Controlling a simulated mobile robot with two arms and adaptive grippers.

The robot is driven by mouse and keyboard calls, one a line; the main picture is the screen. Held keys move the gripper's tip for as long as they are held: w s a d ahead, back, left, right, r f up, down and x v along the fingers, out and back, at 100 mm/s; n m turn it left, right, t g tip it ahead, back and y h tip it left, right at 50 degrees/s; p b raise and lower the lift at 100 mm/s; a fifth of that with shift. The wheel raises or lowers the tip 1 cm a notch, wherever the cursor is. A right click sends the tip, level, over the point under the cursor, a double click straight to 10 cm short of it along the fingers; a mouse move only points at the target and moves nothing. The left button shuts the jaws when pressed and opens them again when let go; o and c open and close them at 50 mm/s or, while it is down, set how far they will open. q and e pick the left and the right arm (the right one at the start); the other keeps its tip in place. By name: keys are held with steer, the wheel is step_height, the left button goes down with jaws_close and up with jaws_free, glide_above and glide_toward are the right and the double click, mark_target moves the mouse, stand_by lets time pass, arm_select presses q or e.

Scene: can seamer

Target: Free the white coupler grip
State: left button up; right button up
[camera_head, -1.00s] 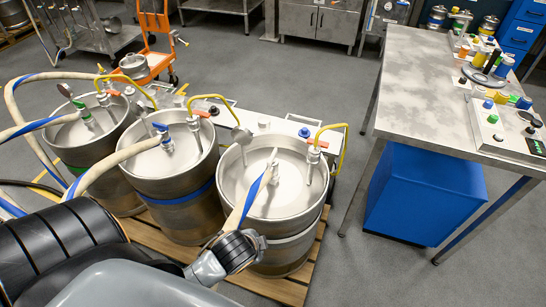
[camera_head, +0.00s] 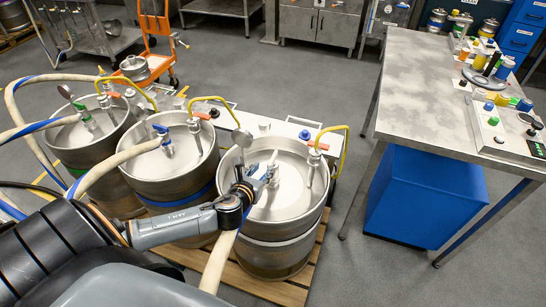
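The coupler with the white grip (camera_head: 272,157) stands in the middle of the right keg (camera_head: 280,246); the grip shows as a short pale lever pointing up. My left gripper (camera_head: 256,174) is over the left part of this keg's top, close beside the coupler, and covers part of it. Whether it touches the grip, and how far its fingers are apart, I cannot make out. A pale hose (camera_head: 214,262) runs down behind my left arm. My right gripper is not in view.
The middle keg has a coupler with a blue grip (camera_head: 160,128), and the left keg one with a green grip (camera_head: 80,105). Yellow curved hoses (camera_head: 345,150) stand at the keg rims. A steel table (camera_head: 420,85) stands right, with open floor between.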

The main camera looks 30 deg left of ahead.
mark_target(273, 157)
arm_select(q)
steer(key=x, duration=1.1)
steer(key=shift+f+b, duration=0.1)
steer(key=shift+b, duration=0.2)
steer(key=shift+c, duration=0.2)
jaws_close()
